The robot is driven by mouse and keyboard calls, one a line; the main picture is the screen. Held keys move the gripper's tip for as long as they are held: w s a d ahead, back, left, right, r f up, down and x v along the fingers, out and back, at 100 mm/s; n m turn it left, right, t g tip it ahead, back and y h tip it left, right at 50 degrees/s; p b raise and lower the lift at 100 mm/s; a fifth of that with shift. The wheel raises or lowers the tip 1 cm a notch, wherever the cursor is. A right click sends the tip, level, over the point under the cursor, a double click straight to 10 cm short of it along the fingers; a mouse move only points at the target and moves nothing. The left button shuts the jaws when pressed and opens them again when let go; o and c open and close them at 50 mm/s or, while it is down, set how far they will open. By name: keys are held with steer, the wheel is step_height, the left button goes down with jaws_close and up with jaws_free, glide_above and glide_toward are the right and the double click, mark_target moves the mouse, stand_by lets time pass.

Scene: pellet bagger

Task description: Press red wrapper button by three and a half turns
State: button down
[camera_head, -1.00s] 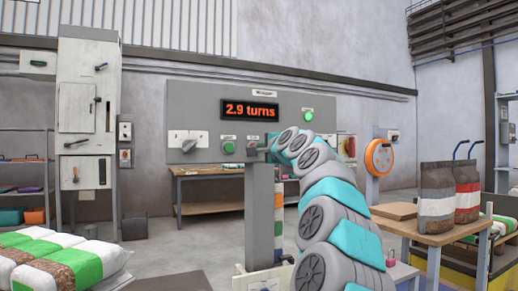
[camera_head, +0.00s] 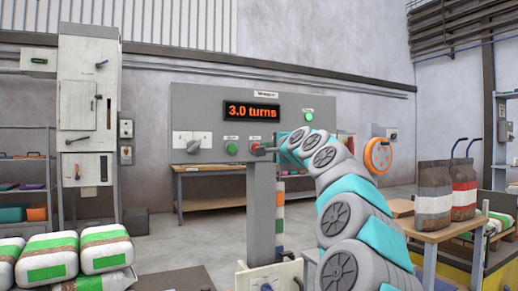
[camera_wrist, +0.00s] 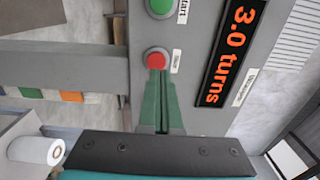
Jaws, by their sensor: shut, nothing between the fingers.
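The red button (camera_wrist: 156,58) sits on the grey wrapper panel (camera_head: 205,100), below the lit display (camera_head: 252,111), which reads 3.0 turns. It also shows in the head view, small, right of the green button (camera_head: 231,148). My gripper (camera_wrist: 159,74) is shut and empty. Its green fingertips are at the lower edge of the red button in the wrist view and overlap it slightly. I cannot tell whether they touch it. In the head view my gripper (camera_head: 263,149) is just right of the red button.
A grey rotary knob (camera_head: 193,146) is left of the buttons, and another green light or button (camera_head: 308,115) is at the panel's upper right. Filled bags (camera_head: 48,257) lie at lower left. A wooden table with bags (camera_head: 434,190) stands at right. An orange handwheel (camera_head: 378,155) is behind my arm.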

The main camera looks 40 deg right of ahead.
steer(key=v, duration=0.9)
steer(key=shift+d, duration=0.25)
steer(key=shift+s, duration=0.1)
